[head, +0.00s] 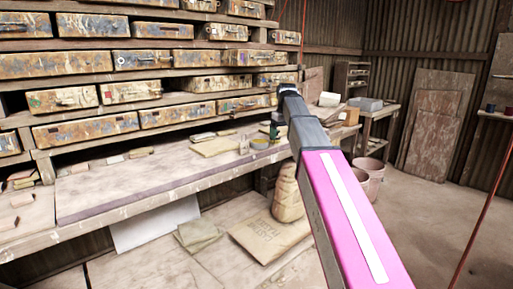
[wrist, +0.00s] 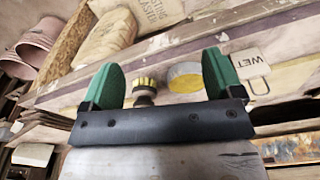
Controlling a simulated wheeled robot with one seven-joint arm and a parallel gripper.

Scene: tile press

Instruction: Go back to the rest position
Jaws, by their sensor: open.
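My gripper (wrist: 163,78) is open, with its two green fingers spread wide apart. Nothing is held between them. In the head view my gripper (head: 276,129) is small and partly hidden behind my arm, over the back part of the workbench (head: 130,194). In the wrist view a small item with a yellow ribbed top (wrist: 145,84) and a round yellow piece (wrist: 186,78) appear between the fingers. I cannot tell how far they are from the fingertips.
Shelves with several worn drawers (head: 85,131) rise behind the bench. A tag reading WET (wrist: 252,66) lies near the right finger. A sack (head: 288,193) and pinkish buckets (head: 368,179) stand on the floor. Floor at the right (head: 440,225) is clear.

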